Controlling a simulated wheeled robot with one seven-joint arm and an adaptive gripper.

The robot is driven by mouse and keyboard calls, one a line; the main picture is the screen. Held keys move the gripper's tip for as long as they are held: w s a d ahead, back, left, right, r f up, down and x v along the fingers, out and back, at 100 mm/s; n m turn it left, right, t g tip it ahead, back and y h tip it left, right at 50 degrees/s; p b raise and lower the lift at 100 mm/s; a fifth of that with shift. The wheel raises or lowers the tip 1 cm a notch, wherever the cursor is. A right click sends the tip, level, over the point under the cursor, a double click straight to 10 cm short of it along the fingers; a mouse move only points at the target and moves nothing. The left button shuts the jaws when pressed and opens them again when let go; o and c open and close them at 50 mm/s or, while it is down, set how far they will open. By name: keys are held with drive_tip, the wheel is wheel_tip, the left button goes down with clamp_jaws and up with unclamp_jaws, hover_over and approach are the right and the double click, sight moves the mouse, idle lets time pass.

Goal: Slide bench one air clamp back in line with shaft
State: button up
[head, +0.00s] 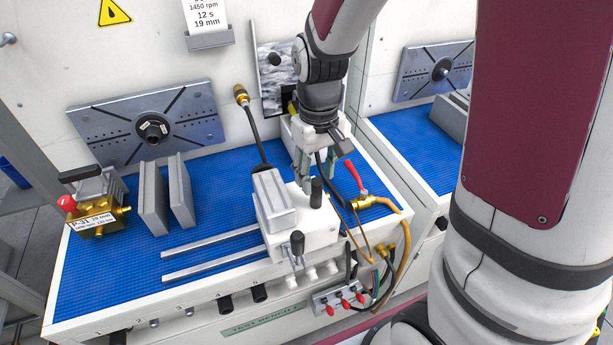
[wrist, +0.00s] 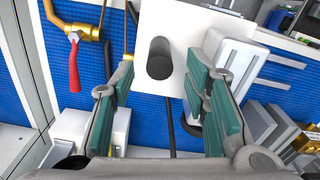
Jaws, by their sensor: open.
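The air clamp (head: 305,228) of bench one is a white block with a grey upper body, at the right end of two metal rails (head: 210,243). Upright black handles (head: 317,191) (head: 297,241) stand on it. The shaft (head: 153,129) is a dark hub on the grey wall plate at left, so the clamp sits to its right. My gripper (head: 305,165) points down just behind the clamp, open. In the wrist view, a black handle (wrist: 160,58) on the clamp's white plate lies beyond and between the green-padded fingers (wrist: 158,88); contact is not visible.
A red-handled brass valve (head: 362,200) and hoses stand right of the clamp. Two grey slabs (head: 153,198) and a brass pump (head: 97,205) stand on the blue mat at left. A black hose with brass end (head: 252,125) rises behind the clamp. The rails left of it are clear.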

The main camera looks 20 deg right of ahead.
sight(316, 193)
wheel_tip(316, 193, down, 6)
drive_tip(key=shift+f, duration=0.15)
idle(0.3)
clamp_jaws()
